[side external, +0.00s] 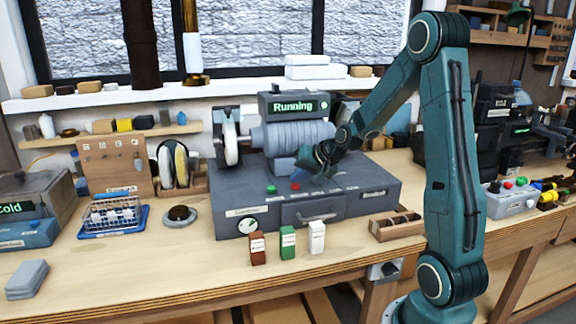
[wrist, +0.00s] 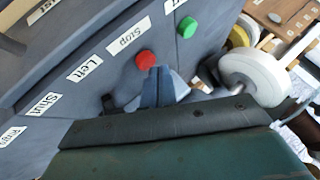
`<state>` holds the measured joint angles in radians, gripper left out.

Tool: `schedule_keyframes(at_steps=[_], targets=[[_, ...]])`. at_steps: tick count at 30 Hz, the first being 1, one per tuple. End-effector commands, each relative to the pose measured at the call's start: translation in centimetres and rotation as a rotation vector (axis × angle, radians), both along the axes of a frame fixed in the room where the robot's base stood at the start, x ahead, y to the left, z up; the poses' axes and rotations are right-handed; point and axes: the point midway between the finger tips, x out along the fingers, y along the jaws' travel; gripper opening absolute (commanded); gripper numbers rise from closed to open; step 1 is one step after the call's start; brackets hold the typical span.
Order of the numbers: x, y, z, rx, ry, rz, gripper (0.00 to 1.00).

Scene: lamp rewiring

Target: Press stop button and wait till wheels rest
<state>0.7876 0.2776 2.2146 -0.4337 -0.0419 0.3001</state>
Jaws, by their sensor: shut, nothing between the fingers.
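The grinder (side external: 345,196) is a grey machine with a motor, and its display (side external: 294,106) reads "Running". A pale wheel (side external: 231,138) on its left side also shows in the wrist view (wrist: 254,76); I cannot tell whether it spins. The red button (side external: 295,186) sits on the top face, beside the label "Stop" in the wrist view (wrist: 146,60). The green button (side external: 271,189) is left of it. My gripper (side external: 312,174) is shut and empty, with its tips (wrist: 155,78) close by the red button. I cannot tell whether they touch it.
Red-brown, green and white small boxes (side external: 288,242) stand before the grinder. A wooden tray (side external: 397,229) is at its right front corner. The front left bench is mostly clear.

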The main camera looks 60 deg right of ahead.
Motion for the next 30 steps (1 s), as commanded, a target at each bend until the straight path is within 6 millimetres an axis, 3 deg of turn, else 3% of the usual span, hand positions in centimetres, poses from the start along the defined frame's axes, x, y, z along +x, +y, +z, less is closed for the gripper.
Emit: schedule_keyframes(at_steps=[30], targets=[[0.0,0.0,-0.85,0.0,0.0,0.0,0.0]])
